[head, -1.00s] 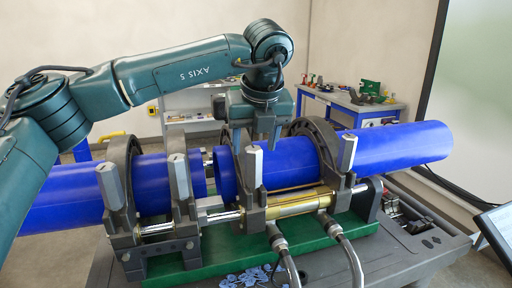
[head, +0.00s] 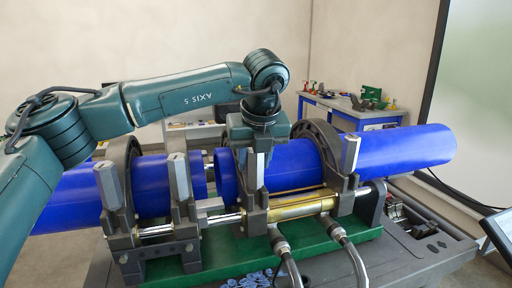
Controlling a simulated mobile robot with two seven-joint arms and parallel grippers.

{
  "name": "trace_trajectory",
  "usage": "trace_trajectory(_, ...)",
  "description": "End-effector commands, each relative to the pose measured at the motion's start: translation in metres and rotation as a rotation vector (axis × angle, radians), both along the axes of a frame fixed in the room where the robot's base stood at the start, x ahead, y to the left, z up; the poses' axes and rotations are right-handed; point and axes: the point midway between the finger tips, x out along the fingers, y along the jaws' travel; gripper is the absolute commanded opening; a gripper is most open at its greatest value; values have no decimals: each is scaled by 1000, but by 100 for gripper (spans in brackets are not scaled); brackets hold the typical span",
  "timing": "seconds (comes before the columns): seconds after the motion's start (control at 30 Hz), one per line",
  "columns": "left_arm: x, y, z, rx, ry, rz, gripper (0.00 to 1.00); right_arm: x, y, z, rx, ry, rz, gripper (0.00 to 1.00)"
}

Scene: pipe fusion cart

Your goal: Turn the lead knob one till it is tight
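Several grey upright clamp knobs stand along the front of the pipe clamps: a far-left one (head: 109,186), a second (head: 179,176), a third (head: 252,178) and a far-right one (head: 351,153). The frames do not show which is knob one. My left gripper (head: 258,153) points down right at the top of the third knob. Its fingers overlap the knob top in the head view, so I cannot tell whether they touch it or are shut. My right gripper is not in view.
A left blue pipe (head: 152,186) and a right blue pipe (head: 395,150) lie in the clamps with a small gap between them. The green base (head: 330,247) sits on a grey cart (head: 420,262). Hoses (head: 351,254) rise in front. A screen (head: 500,225) stands at right.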

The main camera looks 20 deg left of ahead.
Motion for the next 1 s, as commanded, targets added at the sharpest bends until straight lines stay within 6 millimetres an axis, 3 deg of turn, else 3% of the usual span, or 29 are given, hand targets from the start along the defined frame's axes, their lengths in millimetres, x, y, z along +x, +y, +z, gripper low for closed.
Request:
trace_trajectory(0.33, 0, 0, 0, 0, 0, 0, 7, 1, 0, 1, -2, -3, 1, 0)
trace_trajectory(0.67, 1, -2, -1, -2, -1, -246, 7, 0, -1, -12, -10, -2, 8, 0)
trace_trajectory(1.0, 1, -2, -1, -4, 0, -305, 7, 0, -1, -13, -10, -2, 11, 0)
